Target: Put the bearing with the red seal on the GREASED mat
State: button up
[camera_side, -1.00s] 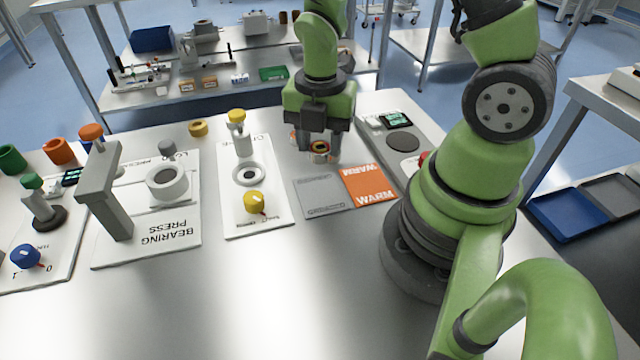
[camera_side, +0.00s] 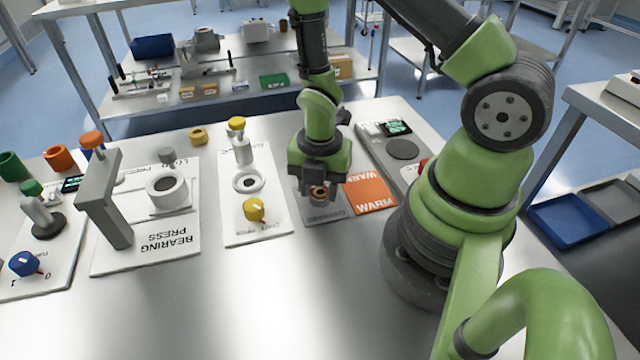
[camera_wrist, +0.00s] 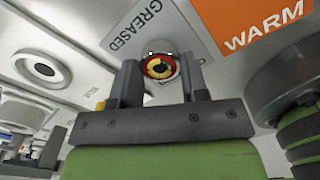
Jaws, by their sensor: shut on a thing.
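The bearing with the red seal (camera_wrist: 159,67) is between my gripper's fingers (camera_wrist: 159,85) in the wrist view. It shows a red and yellow face with a dark centre. In the side view the bearing (camera_side: 318,191) is low between the fingers of my gripper (camera_side: 319,194), over the grey GREASED mat (camera_side: 325,213). The GREASED mat (camera_wrist: 150,28) lies behind the bearing in the wrist view. My gripper is shut on the bearing. I cannot tell whether the bearing touches the mat.
The orange WARM mat (camera_side: 371,194) adjoins the grey mat on the right. A white plate with a ring seat and yellow knob (camera_side: 254,210) stands to the left. The bearing press (camera_side: 105,200) is further left. The front of the table is clear.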

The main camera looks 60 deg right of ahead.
jog(key=shift+f, duration=0.15)
jog(key=o, duration=1)
jog(key=shift+c, duration=0.2)
notch_tip(320, 180, up, 12)
jog(key=r, duration=0.1)
notch_tip(320, 180, up, 11)
jog(key=m+t, duration=0.4)
jog(key=m, duration=1)
send_over(319, 192)
jog(key=s+a, duration=0.2)
jog(key=a, duration=0.1)
jog(key=s+a+r+m+t+y, duration=0.2)
jog(key=s+r+m, duration=0.3)
jog(key=m, duration=0.6)
jog(key=shift+s+r+t, duration=0.3)
jog(key=shift+r+t, duration=0.15)
jog(key=shift+t, duration=0.15)
